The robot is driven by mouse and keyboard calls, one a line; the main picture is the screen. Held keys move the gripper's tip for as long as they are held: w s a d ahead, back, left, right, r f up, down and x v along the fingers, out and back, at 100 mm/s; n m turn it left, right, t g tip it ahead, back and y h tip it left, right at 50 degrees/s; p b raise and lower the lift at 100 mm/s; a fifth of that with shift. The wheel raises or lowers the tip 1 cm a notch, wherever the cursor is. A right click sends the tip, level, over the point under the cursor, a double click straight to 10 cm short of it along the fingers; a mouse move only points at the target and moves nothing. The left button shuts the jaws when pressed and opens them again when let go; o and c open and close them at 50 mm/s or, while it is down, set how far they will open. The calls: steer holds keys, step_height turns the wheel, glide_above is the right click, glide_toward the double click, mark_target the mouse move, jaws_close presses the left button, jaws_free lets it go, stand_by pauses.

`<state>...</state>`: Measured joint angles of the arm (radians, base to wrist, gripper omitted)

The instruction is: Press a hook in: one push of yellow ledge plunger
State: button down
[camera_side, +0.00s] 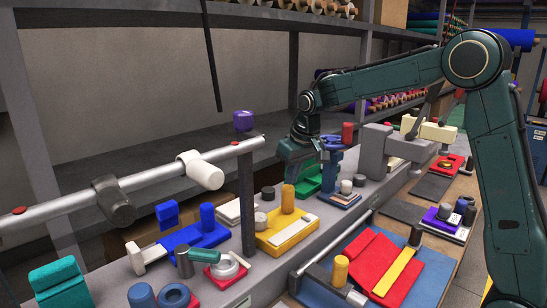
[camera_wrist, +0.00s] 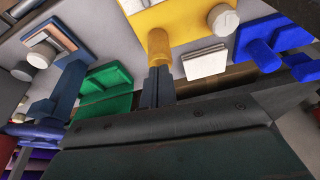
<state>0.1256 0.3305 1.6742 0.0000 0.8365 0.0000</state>
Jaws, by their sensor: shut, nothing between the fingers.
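The yellow ledge plunger (camera_side: 288,199) is an upright yellow cylinder on a yellow base (camera_side: 272,240) on the grey ledge. In the wrist view the plunger (camera_wrist: 159,44) shows at the top centre, end-on towards the camera. My gripper (camera_side: 290,180) points down just over the plunger's top. In the wrist view its shut, empty fingertips (camera_wrist: 158,72) meet the plunger's near edge in the picture. I cannot tell whether they touch it. I cannot make out a hook for certain.
A blue block with a post (camera_side: 207,217) stands left of the yellow base, and a green block (camera_side: 310,182) behind it on the right. A dark upright post (camera_side: 247,195) carries a metal rail (camera_side: 150,181) at left. A blue board (camera_side: 320,284) with red and yellow pieces lies in front.

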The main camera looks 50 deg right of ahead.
steer(key=shift+r, duration=0.1)
steer(key=shift+r, duration=2.4)
steer(key=shift+r, duration=0.1)
steer(key=v, duration=1.3)
steer(key=shift+r, duration=0.3)
steer(key=shift+s+a, duration=0.1)
steer(key=shift+s, duration=0.05)
steer(key=s+a+f, duration=0.2)
steer(key=s+f, duration=0.2)
steer(key=s, duration=0.5)
steer(key=s+a+f+n+t, duration=0.1)
steer(key=s+f, duration=0.4)
steer(key=s, duration=0.4)
steer(key=s+a+f+t, duration=0.1)
steer(key=s+f, duration=0.4)
steer(key=s, duration=0.5)
steer(key=shift+a, duration=0.85)
